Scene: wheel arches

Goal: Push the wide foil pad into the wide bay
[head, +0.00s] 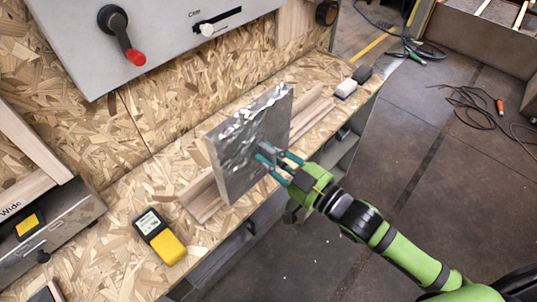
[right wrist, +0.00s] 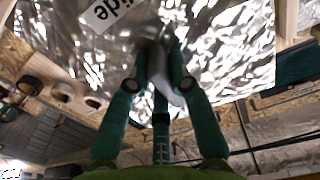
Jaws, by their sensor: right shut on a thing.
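The wide foil pad (head: 240,150) is a thick board with a crinkled silver face. It stands nearly upright at the wooden rails on the bench; whether its lower edge touches them is unclear. My right gripper (head: 275,161) is at its foil face. In the right wrist view the gripper (right wrist: 160,70) is shut on a grey tab on the foil pad (right wrist: 235,50), beside a white label ending in "ide". A "Wide" label (head: 11,210) shows at the far left, by a grey metal unit (head: 60,222); the bay's opening is not clearly visible. My left gripper is out of view.
A yellow and black meter (head: 160,237) lies on the chipboard bench (head: 115,235). Wooden rails (head: 203,197) run along the bench beside the pad. A grey panel with a red-knobbed lever (head: 134,56) hangs above. Small blocks (head: 346,88) lie at the far end.

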